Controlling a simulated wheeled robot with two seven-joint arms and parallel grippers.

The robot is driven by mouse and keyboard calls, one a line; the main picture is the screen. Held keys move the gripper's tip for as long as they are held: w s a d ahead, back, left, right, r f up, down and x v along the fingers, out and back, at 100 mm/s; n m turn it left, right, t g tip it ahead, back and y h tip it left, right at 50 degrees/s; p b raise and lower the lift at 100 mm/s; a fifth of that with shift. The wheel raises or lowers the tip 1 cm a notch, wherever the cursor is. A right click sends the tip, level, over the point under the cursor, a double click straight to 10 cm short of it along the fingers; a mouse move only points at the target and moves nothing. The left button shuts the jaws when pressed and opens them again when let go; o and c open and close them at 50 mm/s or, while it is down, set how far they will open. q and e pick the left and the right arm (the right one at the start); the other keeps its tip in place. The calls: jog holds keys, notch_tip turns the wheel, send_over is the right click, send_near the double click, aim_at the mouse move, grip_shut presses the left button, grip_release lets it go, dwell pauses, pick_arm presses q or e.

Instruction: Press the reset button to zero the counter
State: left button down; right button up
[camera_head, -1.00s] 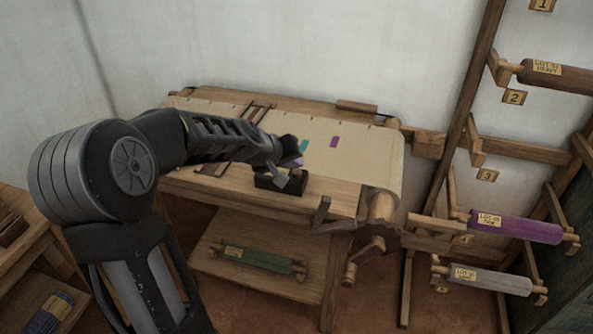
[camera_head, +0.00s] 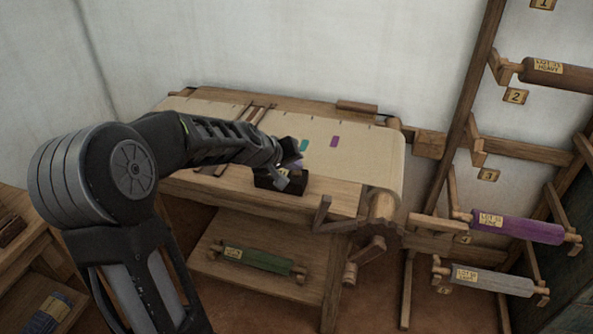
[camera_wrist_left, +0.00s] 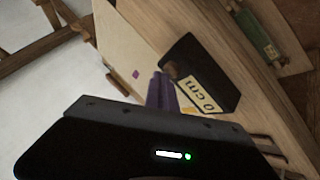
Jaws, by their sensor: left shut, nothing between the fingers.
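The counter is a small dark box (camera_head: 290,188) on the loom's wooden front edge. In the left wrist view the counter (camera_wrist_left: 212,68) shows a pale display that seems to read "0 cm". A small brownish knob (camera_wrist_left: 171,70), perhaps the reset button, shows at the box's end by my fingertips. My left gripper (camera_head: 287,178) is shut and empty, pointing down at the counter and partly covering it. Its fingers (camera_wrist_left: 159,78) are beside the knob in the wrist view; I cannot tell whether they touch it. My right gripper is not in view.
Cloth (camera_head: 370,160) with small coloured patches covers the loom top behind the counter. A green roll (camera_head: 258,258) lies on the lower shelf. A rack with purple (camera_head: 520,227), grey (camera_head: 492,280) and brown rolls stands at right. A wooden crank (camera_head: 323,213) sticks out at the loom's front.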

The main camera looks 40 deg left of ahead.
aim_at(294, 174)
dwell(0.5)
pick_arm(q)
jog(key=shift+r+p, duration=0.8)
jog(key=shift+r, duration=0.1)
notch_tip(294, 174, up, 5)
jog(key=p, duration=0.4)
dwell(0.8)
